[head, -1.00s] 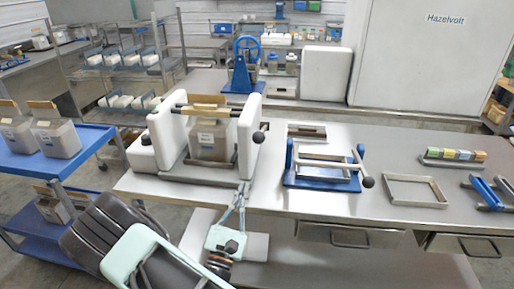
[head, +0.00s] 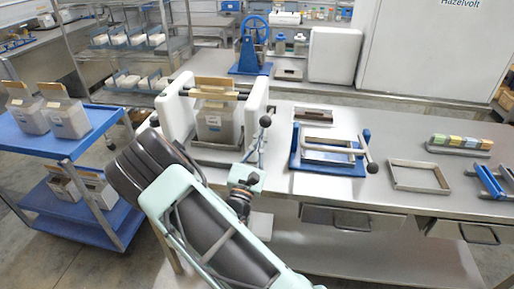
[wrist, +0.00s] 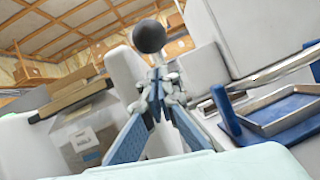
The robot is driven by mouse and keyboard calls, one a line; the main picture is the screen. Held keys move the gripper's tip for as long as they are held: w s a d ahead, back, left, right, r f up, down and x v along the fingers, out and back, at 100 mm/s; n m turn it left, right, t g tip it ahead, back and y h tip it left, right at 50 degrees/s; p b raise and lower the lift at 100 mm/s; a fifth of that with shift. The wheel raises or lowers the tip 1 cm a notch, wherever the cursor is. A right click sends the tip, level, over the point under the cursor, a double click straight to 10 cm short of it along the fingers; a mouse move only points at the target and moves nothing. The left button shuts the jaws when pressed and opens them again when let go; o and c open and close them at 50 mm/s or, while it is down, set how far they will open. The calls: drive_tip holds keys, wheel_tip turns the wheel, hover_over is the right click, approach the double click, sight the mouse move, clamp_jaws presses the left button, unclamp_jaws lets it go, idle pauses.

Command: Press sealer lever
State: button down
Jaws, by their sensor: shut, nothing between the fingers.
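The sealer is on the bench's left part, with two white side housings (head: 257,98) and a dark cross bar. A grey container (head: 218,127) with a tan top stands between the housings. The sealer lever's black ball knob (head: 266,121) is at the right housing's front; it also shows in the wrist view (wrist: 149,36). My gripper (head: 257,147) is shut and empty, just below the knob in the head view. In the wrist view the fingertips (wrist: 157,80) point towards the knob, below it. Whether they touch the lever I cannot tell; its arm is mostly hidden.
A blue frame device (head: 325,168) with its own knobbed lever (head: 372,168) stands to the right. Beyond it are an empty metal tray (head: 419,188) and a rack of coloured blocks (head: 459,150). A blue cart (head: 88,134) with containers stands at left.

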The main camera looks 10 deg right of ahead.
sight(263, 117)
drive_tip(key=shift+w+d+r, duration=0.15)
drive_tip(key=shift+d+r, duration=0.05)
drive_tip(key=shift+r, duration=0.35)
drive_tip(key=shift+r, duration=0.1)
drive_tip(key=r+p, duration=0.2)
drive_tip(key=p, duration=0.1)
drive_tip(key=r+g+y+p, duration=0.1)
drive_tip(key=p, duration=0.1)
drive_tip(key=shift+w, duration=0.3)
drive_tip(key=shift+w+d+r+p, duration=0.2)
drive_tip(key=shift+w+r+p, duration=0.1)
drive_tip(key=shift+r+p, duration=0.4)
drive_tip(key=shift+f, duration=0.1)
